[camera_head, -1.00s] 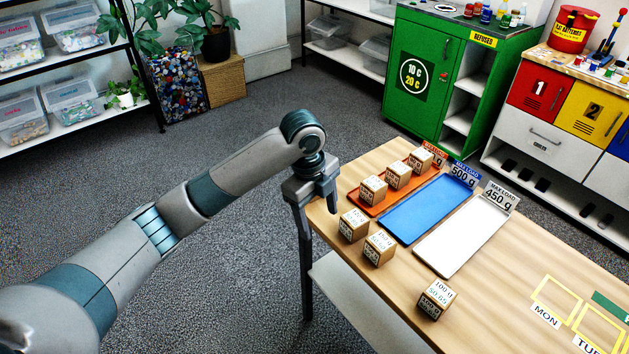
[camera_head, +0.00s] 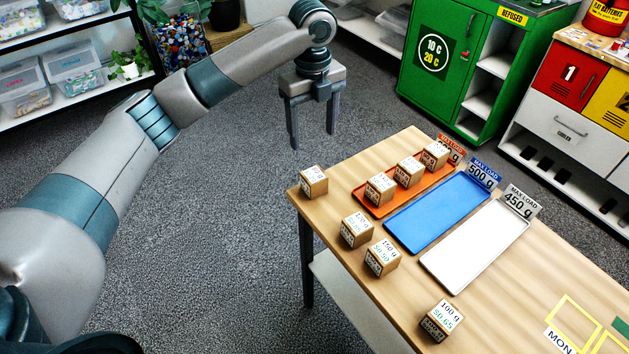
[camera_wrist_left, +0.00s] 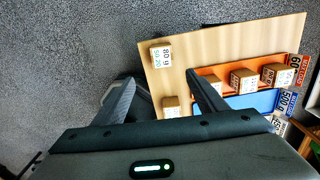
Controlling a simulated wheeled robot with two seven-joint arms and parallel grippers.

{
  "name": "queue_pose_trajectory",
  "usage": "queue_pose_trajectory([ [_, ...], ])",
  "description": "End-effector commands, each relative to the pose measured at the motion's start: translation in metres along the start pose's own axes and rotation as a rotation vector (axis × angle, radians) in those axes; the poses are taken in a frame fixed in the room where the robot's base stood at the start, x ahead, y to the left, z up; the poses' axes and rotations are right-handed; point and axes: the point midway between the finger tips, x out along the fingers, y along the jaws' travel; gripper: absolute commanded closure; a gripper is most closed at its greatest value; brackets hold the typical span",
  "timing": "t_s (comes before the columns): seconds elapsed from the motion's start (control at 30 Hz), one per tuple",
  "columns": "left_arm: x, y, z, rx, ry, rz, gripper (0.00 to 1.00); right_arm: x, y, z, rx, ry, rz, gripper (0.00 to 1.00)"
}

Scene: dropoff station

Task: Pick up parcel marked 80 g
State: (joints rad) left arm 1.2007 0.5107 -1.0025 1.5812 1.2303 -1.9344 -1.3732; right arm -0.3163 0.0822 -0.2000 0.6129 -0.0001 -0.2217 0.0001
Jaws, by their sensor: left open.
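The parcel marked 80 g (camera_wrist_left: 161,55) is a small brown cube with a white label. In the wrist view its label reads 80 g. In the head view the same parcel (camera_head: 313,182) sits upright at the table's left corner, its label too small to read surely. My left gripper (camera_head: 312,139) is open and empty, pointing down, above and beyond that corner in the head view. In the wrist view the parcel shows just past the gap between the fingertips (camera_wrist_left: 161,80), not touched by them. My right gripper is not in view.
The wooden table (camera_head: 500,310) holds an orange tray (camera_head: 370,205) with three parcels, an empty blue tray (camera_head: 440,212) and an empty white tray (camera_head: 475,250). Loose parcels stand in front: one (camera_head: 356,229), a 150 g one (camera_head: 382,257) and a 100 g one (camera_head: 442,320). A green cabinet (camera_head: 440,60) stands behind.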

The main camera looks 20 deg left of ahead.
Motion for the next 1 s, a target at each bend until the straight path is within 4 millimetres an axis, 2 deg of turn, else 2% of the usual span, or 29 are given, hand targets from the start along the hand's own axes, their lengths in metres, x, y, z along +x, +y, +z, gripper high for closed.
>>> queue_pose_trajectory([
  [0.17, 0.015, 0.001, -0.001, 0.000, 0.003, 0.004, 0.34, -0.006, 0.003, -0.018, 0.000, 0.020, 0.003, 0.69],
  [0.33, 0.041, 0.001, -0.001, 0.000, 0.003, 0.005, 0.34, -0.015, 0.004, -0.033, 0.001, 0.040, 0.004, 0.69],
  [0.7, 0.104, 0.000, -0.001, -0.001, 0.002, 0.003, 0.34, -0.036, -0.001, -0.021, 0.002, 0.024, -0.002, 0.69],
  [0.83, 0.116, 0.000, 0.000, -0.001, 0.000, 0.001, 0.34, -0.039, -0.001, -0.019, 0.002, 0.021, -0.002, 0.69],
  [1.0, 0.121, -0.001, 0.000, 0.000, 0.000, 0.000, 0.34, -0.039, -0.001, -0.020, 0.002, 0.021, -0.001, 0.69],
])
